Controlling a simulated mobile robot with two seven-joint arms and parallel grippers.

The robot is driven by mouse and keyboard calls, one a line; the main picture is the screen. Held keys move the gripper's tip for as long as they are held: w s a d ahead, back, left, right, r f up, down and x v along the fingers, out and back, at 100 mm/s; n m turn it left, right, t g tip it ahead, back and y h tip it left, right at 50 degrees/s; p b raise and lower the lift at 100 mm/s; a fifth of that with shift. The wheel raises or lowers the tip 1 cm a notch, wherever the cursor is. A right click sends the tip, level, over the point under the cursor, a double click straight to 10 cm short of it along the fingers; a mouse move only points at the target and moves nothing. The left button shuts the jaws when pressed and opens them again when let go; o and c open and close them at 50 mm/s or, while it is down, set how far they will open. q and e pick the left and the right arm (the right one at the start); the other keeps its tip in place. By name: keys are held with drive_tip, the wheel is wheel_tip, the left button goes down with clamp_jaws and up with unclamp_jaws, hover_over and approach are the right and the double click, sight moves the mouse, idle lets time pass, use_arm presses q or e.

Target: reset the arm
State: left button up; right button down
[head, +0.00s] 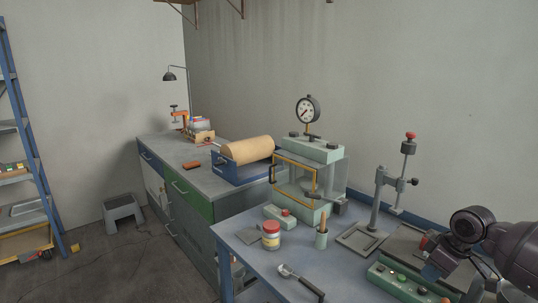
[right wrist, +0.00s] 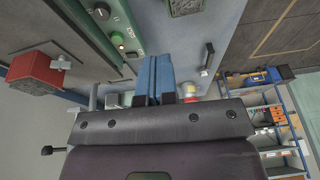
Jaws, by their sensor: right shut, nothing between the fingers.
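My right arm comes in at the lower right of the head view, over the right part of the blue bench (head: 245,240). Its gripper (head: 432,271) is partly covered by the dark wrist and sits low behind a green control box. In the right wrist view the two blue fingers of the right gripper (right wrist: 156,60) lie side by side, shut, with nothing between them. My left gripper is not in view.
The green control box (head: 400,284) with buttons is close to the right gripper. A lever press (head: 378,200) and a pale green chamber with a gauge (head: 307,109) stand behind.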

drive_tip(key=s+a+f, duration=1.4)
drive_tip(key=s, duration=0.2)
drive_tip(key=s+d+r+m+t+h, duration=0.15)
drive_tip(key=s+m, duration=0.25)
drive_tip(key=s, duration=0.5)
drive_tip(key=s+d+r+m+h, duration=0.15)
drive_tip(key=s+m, duration=0.25)
drive_tip(key=s, duration=0.5)
drive_tip(key=w+f+n+t, duration=0.1)
drive_tip(key=w+f+t, duration=0.6)
drive_tip(key=f, duration=0.3)
drive_tip(key=shift+w+a+f+t, duration=0.25)
drive_tip(key=shift+a+t, duration=0.1)
